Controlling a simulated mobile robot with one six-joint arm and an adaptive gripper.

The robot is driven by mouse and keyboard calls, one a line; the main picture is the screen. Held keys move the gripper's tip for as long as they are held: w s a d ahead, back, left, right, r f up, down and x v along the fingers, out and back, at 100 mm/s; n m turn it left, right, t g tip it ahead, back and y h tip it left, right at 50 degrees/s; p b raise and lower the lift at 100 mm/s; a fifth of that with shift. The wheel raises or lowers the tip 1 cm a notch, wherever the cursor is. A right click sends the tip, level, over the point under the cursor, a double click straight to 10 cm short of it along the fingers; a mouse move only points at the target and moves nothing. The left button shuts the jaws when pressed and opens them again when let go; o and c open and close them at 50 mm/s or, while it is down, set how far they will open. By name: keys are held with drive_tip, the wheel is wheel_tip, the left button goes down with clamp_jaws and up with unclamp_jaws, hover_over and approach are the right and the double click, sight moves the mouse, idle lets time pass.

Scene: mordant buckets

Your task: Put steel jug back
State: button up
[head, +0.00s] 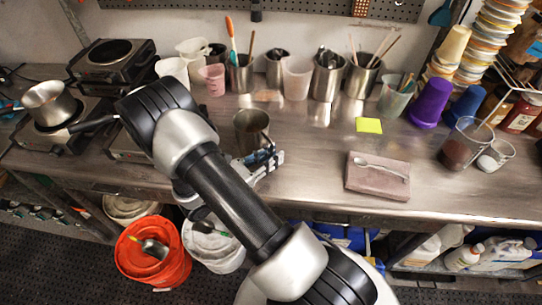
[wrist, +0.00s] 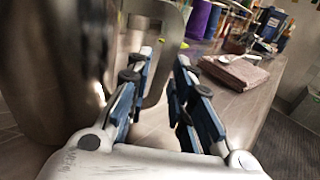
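The steel jug (head: 251,124) stands upright on the metal bench (head: 310,165), partly hidden behind my gripper. In the wrist view the jug's body (wrist: 50,70) fills the left side, blurred and very close. Its handle (wrist: 172,45) shows as a flat metal loop between and beyond my fingers. My gripper (head: 270,158) is at the jug's right side, near the front of the bench. In the wrist view my gripper (wrist: 162,75) is open, with a clear gap between the fingers. I cannot tell whether a finger touches the jug.
A folded cloth (head: 378,182) with a spoon lies right of my gripper. Steel canisters (head: 327,78) with utensils and plastic jugs (head: 297,80) line the back. A pot (head: 49,103) sits on a burner at left. An orange bucket (head: 150,260) stands below.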

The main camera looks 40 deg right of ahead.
idle(0.3)
drive_tip(key=shift+a+r, duration=0.1)
drive_tip(key=shift+r, duration=0.15)
drive_tip(key=a+p, duration=0.1)
drive_tip(key=a, duration=0.6)
drive_tip(key=w+a+p, duration=0.1)
drive_tip(key=a, duration=0.3)
drive_tip(key=shift+a+p, duration=0.2)
drive_tip(key=shift+p, duration=0.1)
drive_tip(key=shift+a+r, duration=0.15)
drive_tip(key=shift+r, duration=0.05)
drive_tip(key=s+a+r+m+g+y, duration=0.1)
drive_tip(key=s+r+m+g+y, duration=0.1)
drive_tip(key=s+r+m+y, duration=0.4)
drive_tip(key=s+a+r+m+g+y, duration=0.1)
drive_tip(key=s+r+m+y, duration=0.25)
drive_tip(key=r, duration=0.45)
drive_tip(key=s+a+r+m+t+y, duration=0.5)
drive_tip(key=a+r+m+t+y, duration=0.2)
drive_tip(key=a+r+t+y, duration=0.1)
drive_tip(key=shift+s+r+t, duration=0.15)
drive_tip(key=shift+r+t, duration=0.35)
drive_tip(key=shift+r, duration=0.05)
